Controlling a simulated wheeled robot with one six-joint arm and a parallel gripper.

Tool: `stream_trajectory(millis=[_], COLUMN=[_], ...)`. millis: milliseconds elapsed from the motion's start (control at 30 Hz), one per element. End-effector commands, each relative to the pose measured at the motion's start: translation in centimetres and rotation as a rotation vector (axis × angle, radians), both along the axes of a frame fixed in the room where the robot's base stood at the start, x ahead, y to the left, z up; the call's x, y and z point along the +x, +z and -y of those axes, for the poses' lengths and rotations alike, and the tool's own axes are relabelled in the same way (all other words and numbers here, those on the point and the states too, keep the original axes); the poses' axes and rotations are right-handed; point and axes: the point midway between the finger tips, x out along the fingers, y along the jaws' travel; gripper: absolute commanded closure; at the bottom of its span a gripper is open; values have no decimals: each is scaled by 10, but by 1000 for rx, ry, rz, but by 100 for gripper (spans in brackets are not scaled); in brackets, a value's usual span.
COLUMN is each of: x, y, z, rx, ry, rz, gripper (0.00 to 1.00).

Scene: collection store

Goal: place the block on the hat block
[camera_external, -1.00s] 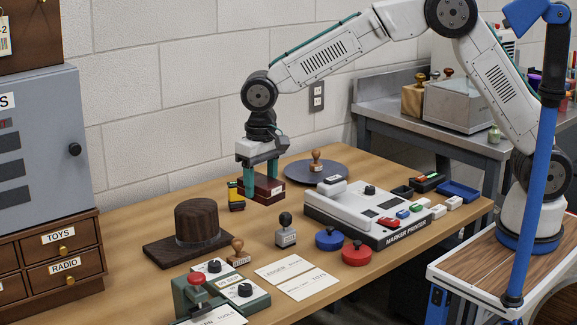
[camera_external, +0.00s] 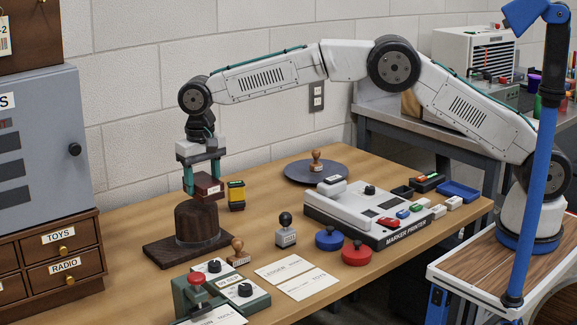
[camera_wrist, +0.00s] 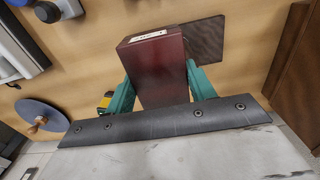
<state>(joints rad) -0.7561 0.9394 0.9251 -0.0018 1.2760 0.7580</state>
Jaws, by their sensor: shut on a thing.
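The block is a dark red-brown box with a small white label. My gripper (camera_external: 202,178) is shut on the block (camera_external: 208,188), with its teal fingers on either side. The block also shows between the fingers in the wrist view (camera_wrist: 156,70). The hat block (camera_external: 197,222) is a dark wooden cylinder on a flat square base, on the table at left. The block is at the top of the hat block in the external view; whether it touches cannot be told. In the wrist view the hat block's base (camera_wrist: 204,40) shows partly behind the block, and its cylinder is hidden.
A small yellow and dark item (camera_external: 236,195) stands just right of the hat block. A dark round plate (camera_external: 300,172) with a stamp lies behind. A marker printer (camera_external: 365,212), stamps and cards occupy the middle and front. A grey cabinet (camera_external: 40,140) is at left.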

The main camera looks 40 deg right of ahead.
Motion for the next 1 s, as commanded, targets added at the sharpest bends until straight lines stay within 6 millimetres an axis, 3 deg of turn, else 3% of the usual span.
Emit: stream_trajectory(millis=[200, 433, 800, 833, 867, 900, 1000], x=[8, 7, 7, 7, 7, 7, 7], y=[-3, -34, -39, -39, -39, -39, -39], z=[-5, -4, -4, -4, -4, -4, -4], rx=[-1, 0, 0, 0, 0, 0, 0], ry=[0, 1, 1, 1, 1, 1, 1], rz=[-1, 0, 0, 0, 0, 0, 0], gripper=[72, 72, 72, 40, 32, 24, 24])
